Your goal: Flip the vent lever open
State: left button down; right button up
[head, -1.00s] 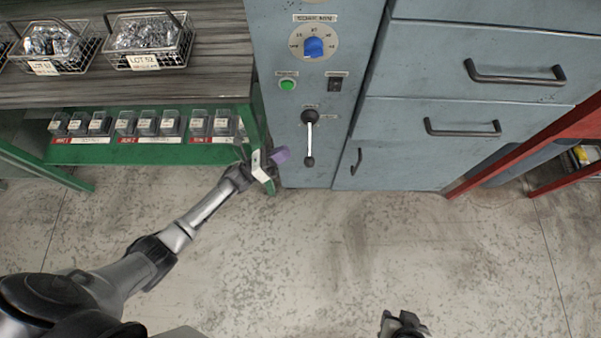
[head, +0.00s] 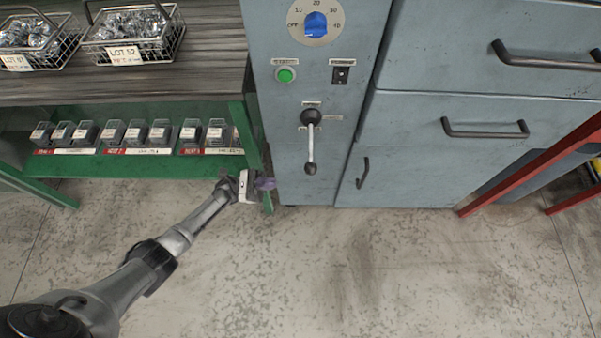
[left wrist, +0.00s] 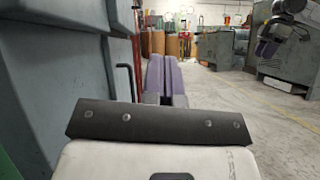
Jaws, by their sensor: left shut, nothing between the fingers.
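The vent lever (head: 310,142) is a light metal rod with a black hub at its top and a dark knob at its lower end. It hangs straight down on the grey-blue cabinet panel (head: 290,180) in the head view. My left gripper (head: 265,184) is to the left of the lever and a little below its knob, apart from it, by the green bench's leg. In the left wrist view its two purple fingers (left wrist: 166,78) are together and empty. The lever cannot be made out in that view.
A blue dial (head: 316,25), a green button (head: 285,75) and a black switch (head: 341,74) sit above the lever. Drawers with dark handles (head: 486,128) are to the right. The green bench (head: 120,166) with bins stands left. The floor in front is clear.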

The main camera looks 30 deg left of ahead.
aim_at(311, 152)
pick_arm(q)
jog(key=s+a+r+x, duration=0.1)
jog(key=r+x, duration=0.1)
jog(key=x, duration=1)
jog(key=shift+d+r, duration=0.15)
jog(key=shift+r, duration=0.3)
pick_arm(e)
jog(key=shift+r, duration=0.1)
pick_arm(q)
jog(key=shift+w, duration=0.15)
